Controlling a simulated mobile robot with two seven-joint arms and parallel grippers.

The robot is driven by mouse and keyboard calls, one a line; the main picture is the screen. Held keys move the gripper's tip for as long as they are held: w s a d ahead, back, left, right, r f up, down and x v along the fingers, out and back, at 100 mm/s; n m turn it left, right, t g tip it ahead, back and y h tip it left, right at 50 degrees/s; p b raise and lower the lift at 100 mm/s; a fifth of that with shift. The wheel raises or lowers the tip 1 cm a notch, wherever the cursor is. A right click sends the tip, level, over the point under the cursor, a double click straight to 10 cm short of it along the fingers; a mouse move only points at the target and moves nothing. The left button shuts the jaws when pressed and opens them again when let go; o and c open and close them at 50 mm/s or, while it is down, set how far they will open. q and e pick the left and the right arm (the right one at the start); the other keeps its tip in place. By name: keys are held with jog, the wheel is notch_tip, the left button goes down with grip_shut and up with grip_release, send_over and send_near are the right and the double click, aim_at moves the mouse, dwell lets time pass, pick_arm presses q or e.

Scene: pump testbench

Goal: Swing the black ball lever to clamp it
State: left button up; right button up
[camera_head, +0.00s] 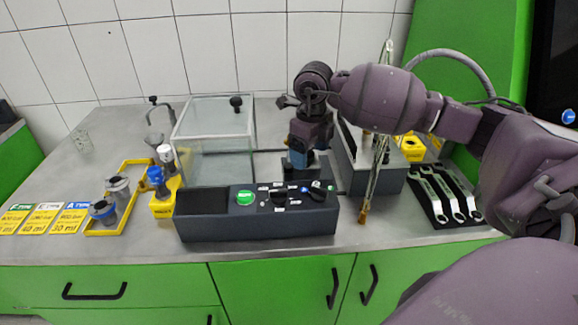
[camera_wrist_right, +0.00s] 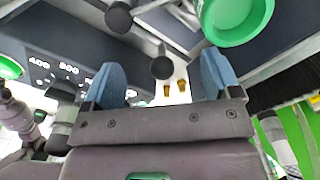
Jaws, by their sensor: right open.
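My right gripper (camera_head: 299,158) points down over the dark test unit right of the glass box. Its two blue fingers also show in the wrist view (camera_wrist_right: 164,76), apart, with a gap between them. In that view a black ball lever (camera_wrist_right: 161,68) shows in the gap between the fingertips; I cannot tell whether it is level with them or beyond, and I see no finger touching it. A second black ball (camera_wrist_right: 118,17) shows above and to the left. In the head view my gripper and arm hide the lever. My left gripper is not in view.
A control panel (camera_head: 210,228) with a green button (camera_head: 245,197) stands in front of the gripper. The glass box (camera_head: 213,150) with a black knob (camera_head: 236,102) is to the left. Wrenches (camera_head: 452,192) lie at the right. A green round part (camera_wrist_right: 235,20) is near the right finger.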

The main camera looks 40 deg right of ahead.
aim_at(310, 151)
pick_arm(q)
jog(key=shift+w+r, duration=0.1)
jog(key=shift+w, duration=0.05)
pick_arm(e)
jog(key=shift+r, duration=0.45)
jog(key=shift+r+p, duration=0.6)
jog(key=shift+r, duration=0.25)
jog(key=shift+r+p, duration=0.45)
jog(key=shift+r, duration=0.6)
jog(key=shift+r+p, duration=0.3)
jog(key=shift+r, duration=0.4)
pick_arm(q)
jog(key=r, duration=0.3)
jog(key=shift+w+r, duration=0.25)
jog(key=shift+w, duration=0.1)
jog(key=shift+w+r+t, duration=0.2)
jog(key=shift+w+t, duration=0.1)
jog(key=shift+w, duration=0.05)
pick_arm(e)
jog(key=shift+f, duration=0.1)
